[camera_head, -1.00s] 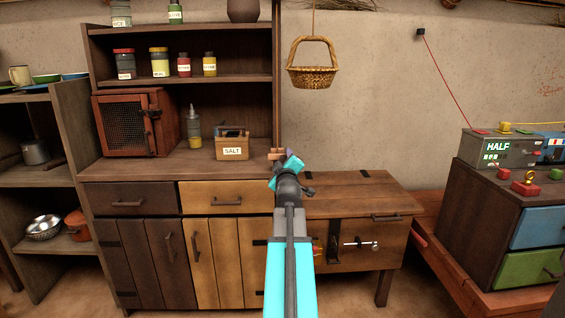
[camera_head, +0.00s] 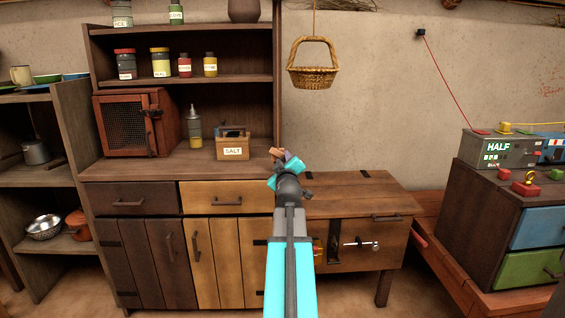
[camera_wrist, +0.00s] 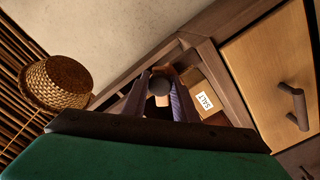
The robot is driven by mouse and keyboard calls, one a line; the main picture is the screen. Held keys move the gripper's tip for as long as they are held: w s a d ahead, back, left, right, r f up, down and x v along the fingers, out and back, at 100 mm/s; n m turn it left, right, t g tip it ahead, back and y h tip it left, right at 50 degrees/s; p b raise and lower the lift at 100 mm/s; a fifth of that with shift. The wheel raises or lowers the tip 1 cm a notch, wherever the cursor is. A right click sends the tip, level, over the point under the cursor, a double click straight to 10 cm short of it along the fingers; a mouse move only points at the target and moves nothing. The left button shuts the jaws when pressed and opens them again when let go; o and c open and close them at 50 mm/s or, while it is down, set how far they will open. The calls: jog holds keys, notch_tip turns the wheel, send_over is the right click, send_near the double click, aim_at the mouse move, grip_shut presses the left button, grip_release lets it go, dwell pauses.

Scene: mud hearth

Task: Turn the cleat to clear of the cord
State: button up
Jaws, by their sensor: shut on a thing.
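The small brown wooden cleat (camera_head: 276,152) sits at the front upright of the dark shelf unit, just above the counter. It looks tilted. My gripper (camera_head: 283,160) is at the cleat and shut on it, and my arm hides part of that spot. In the wrist view, a dark rounded knob (camera_wrist: 158,85) with a tan part below it shows between my two fingers. The cord (camera_head: 313,15) hangs straight down from above to a wicker basket (camera_head: 312,77). Whether the cord touches the cleat cannot be seen.
A salt box (camera_head: 232,148) stands on the counter just left of my gripper. A low wooden bench (camera_head: 350,193) is to the right. The wall between the basket and the bench is bare. Jars and a mesh-front box (camera_head: 128,124) are further left.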

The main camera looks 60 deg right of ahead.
jog(key=m, duration=0.4)
jog(key=shift+s+d+r+p, duration=0.1)
jog(key=shift+d+r+p, duration=0.1)
jog(key=shift+p, duration=0.1)
jog(key=m+p, duration=0.1)
jog(key=m, duration=0.2)
jog(key=shift+m, duration=0.4)
jog(key=m+p, duration=0.1)
jog(key=m, duration=0.2)
jog(key=shift+m+p, duration=0.3)
jog(key=shift+p, duration=0.05)
jog(key=shift+o, duration=0.7)
jog(key=shift+d+m+p, duration=0.1)
jog(key=shift+m+p, duration=0.55)
jog(key=shift+m, duration=1.05)
jog(key=o, duration=0.9)
jog(key=shift+f, duration=0.1)
